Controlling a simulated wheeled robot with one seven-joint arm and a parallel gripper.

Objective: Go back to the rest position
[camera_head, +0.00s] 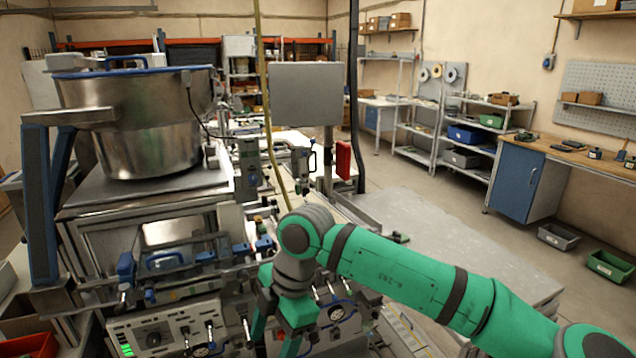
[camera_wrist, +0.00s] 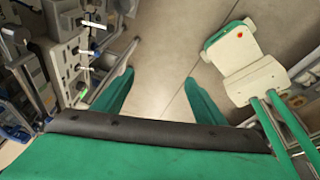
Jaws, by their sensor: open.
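My gripper (camera_head: 278,333) hangs at the lower middle of the head view, fingers pointing down, in front of the machine's control panel (camera_head: 165,335). My green arm reaches to it from the lower right. In the wrist view my gripper (camera_wrist: 158,82) shows two green fingers spread wide apart, with bare floor between them and nothing held. The panel with its knobs and levers lies left of the fingers in the wrist view (camera_wrist: 75,55). No tape reel is in or at the gripper.
A machine with a large steel bowl (camera_head: 145,125) stands at left. A grey table (camera_head: 440,235) lies behind my arm. A blue cabinet workbench (camera_head: 520,182) and floor bins (camera_head: 608,264) are at right. Floor is open between table and shelves.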

